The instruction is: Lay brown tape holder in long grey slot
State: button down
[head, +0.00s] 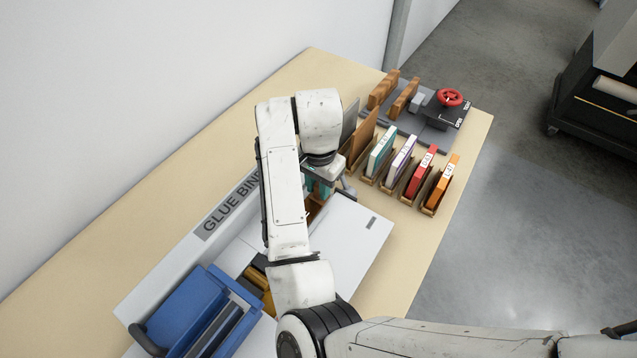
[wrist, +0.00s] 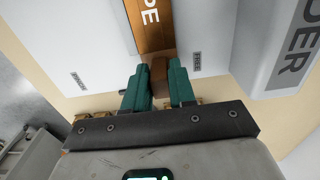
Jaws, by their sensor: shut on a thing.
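My gripper (wrist: 159,92) has teal fingers. They are shut on a small brown block (wrist: 159,70), which looks like the brown tape holder. In the head view my gripper (head: 321,188) is low over the white glue binder (head: 360,232), partly hidden by my own arm. In the wrist view the block is at the near end of an orange-brown strip with white letters (wrist: 150,22), set between two white panels. I cannot tell whether block and strip touch or are one piece. I cannot pick out the long grey slot for certain.
Upright books in wooden holders (head: 404,160) stand right of my gripper. Behind them are brown blocks (head: 382,88) and a grey press with a red wheel (head: 450,97). A blue unit (head: 190,312) sits at the binder's near end. The tan table (head: 130,235) is clear at left.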

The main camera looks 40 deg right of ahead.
jog(key=shift+f+b, duration=0.3)
jog(key=shift+f, duration=0.25)
dwell(0.4)
jog(key=c, duration=1.2)
grip_release()
jog(key=shift+r, duration=0.15)
jog(key=shift+r+p, duration=3.45)
jog(key=shift+r, duration=1.95)
jog(key=shift+s+f, duration=0.1)
